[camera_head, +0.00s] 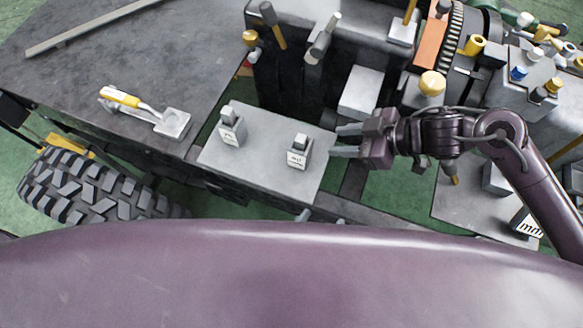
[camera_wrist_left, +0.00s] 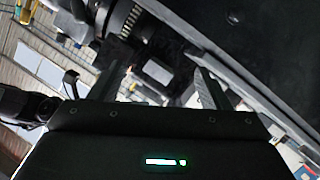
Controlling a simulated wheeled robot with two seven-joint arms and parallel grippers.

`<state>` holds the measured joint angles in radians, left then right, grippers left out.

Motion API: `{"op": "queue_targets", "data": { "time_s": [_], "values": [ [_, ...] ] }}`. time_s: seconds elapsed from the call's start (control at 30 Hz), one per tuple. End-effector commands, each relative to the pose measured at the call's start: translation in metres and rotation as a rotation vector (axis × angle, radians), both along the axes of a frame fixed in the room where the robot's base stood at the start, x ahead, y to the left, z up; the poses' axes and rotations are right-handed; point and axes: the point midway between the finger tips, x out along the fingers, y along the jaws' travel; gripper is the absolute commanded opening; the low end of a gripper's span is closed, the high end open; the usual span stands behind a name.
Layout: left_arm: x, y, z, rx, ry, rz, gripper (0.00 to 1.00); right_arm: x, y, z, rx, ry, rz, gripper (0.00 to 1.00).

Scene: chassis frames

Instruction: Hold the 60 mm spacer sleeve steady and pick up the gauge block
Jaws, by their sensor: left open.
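Two small grey blocks with white labels stand apart on a light grey plate (camera_head: 262,165) in the head view: a left one (camera_head: 229,128) and a right one (camera_head: 300,150). Their labels are too small to read, so I cannot tell which is the gauge block or the spacer sleeve. My right gripper (camera_head: 343,141) has its fingers apart, just right of the right block, with nothing visible between them. My left gripper (camera_head: 318,218) shows only as small tips below the plate, the rest hidden by my body. In the left wrist view its fingers (camera_wrist_left: 157,70) are spread and empty.
A large tyre (camera_head: 85,190) stands at lower left. Upright tools and machine parts crowd the back and right.

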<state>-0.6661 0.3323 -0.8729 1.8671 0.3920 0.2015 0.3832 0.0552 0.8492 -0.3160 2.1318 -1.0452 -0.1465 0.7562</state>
Motion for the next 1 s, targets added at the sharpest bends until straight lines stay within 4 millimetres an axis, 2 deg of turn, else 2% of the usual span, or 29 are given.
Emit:
{"op": "queue_targets", "data": {
  "time_s": [0.1,0.3,0.43,0.57,1.0],
  "values": [
    [0.042,0.015,0.004,0.13,-0.07,0.036,0.71,0.0,0.0,0.0,0.0,0.0,0.0,0.36],
    [0.095,0.045,0.007,0.35,-0.15,0.071,0.71,0.0,0.0,0.0,0.0,0.0,0.0,0.36],
    [0.114,0.059,0.008,0.447,-0.174,0.082,0.71,0.0,0.0,0.0,0.0,0.0,0.0,0.36],
    [0.126,0.064,0.006,0.487,-0.183,0.083,0.71,0.0,0.0,0.0,0.0,0.0,0.0,0.36],
    [0.182,0.046,-0.012,0.489,-0.184,0.084,0.71,0.0,0.0,0.0,0.0,0.0,0.0,0.36]
  ]
}}
